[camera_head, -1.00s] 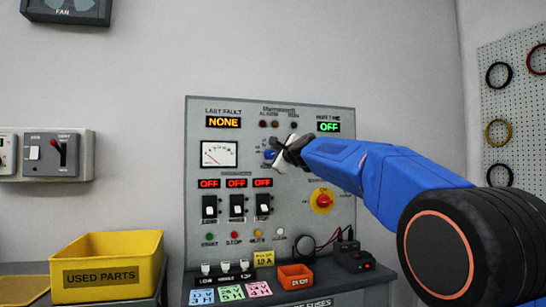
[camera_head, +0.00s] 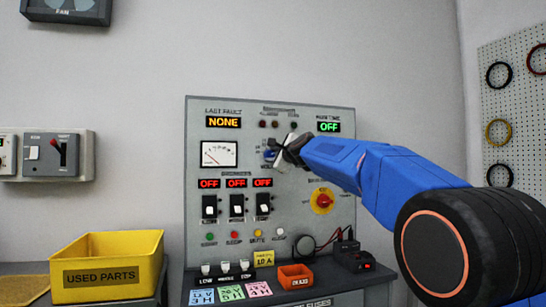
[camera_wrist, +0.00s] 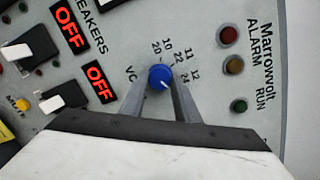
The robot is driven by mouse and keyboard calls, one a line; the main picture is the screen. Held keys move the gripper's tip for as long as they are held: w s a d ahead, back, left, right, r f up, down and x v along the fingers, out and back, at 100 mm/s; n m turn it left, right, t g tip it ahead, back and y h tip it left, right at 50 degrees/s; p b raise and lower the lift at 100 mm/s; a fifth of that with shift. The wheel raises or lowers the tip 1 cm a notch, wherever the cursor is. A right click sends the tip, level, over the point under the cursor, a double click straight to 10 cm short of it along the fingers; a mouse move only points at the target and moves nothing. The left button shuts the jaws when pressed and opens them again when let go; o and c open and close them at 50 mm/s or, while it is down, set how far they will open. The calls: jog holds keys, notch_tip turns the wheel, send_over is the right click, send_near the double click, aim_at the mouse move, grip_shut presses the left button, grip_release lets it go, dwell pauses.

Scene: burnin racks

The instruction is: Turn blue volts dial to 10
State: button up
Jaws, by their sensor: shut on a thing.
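My gripper (camera_wrist: 160,84) is shut on the dial, one finger on each side. In the head view my gripper (camera_head: 285,151) is at the panel's upper middle, and the dial (camera_head: 269,155) is partly hidden behind it.
The panel (camera_head: 345,190) also carries a meter (camera_head: 219,154), red OFF displays, black switches and a red-and-yellow knob (camera_head: 322,201). An orange bin (camera_head: 295,276) stands on the shelf below. A yellow used-parts bin (camera_head: 107,268) stands at left.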

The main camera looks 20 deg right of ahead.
jog(key=n, duration=0.6)
jog(key=shift+g, duration=0.4)
jog(key=n+h, duration=0.1)
jog(key=n, duration=0.2)
jog(key=shift+a+r+n, duration=0.1)
jog(key=shift+n, duration=0.3)
jog(key=n, duration=0.3)
jog(key=shift+a, duration=0.1)
jog(key=n+h, duration=0.1)
jog(key=n, duration=0.5)
jog(key=shift+a, duration=0.1)
jog(key=n+h, duration=0.1)
jog(key=n, duration=0.4)
jog(key=shift+a, duration=0.1)
jog(key=o, duration=1)
jog(key=shift+o, duration=0.2)
